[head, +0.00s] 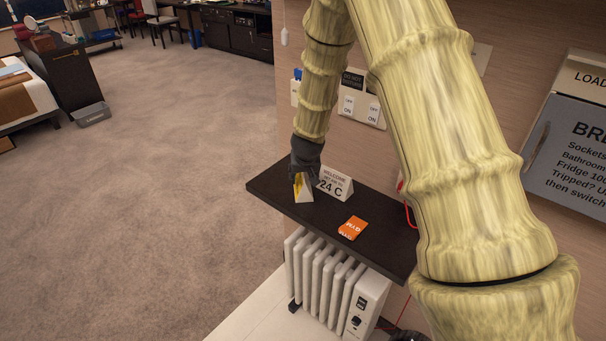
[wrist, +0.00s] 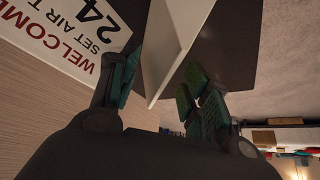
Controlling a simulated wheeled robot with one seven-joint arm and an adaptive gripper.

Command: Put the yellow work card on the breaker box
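The yellow work card (head: 297,184) stands near the left end of a dark wall shelf, showing a yellow face and a pale side. My gripper (head: 303,174) is right over it and hides its upper part. In the wrist view my gripper (wrist: 163,95) has its fingers apart on either side of a white panel of the card (wrist: 172,45). The left pad is close to the panel, and a gap shows on the right; contact is unclear. The breaker box (head: 570,150) is a grey wall box at the right, partly cut off by the frame.
A white "WELCOME 24 C" sign (head: 335,183) stands just right of my gripper and also shows in the wrist view (wrist: 70,35). An orange card (head: 352,228) lies on the dark shelf (head: 385,243). A white radiator (head: 325,275) stands below. Wall switches (head: 360,109) are behind my arm.

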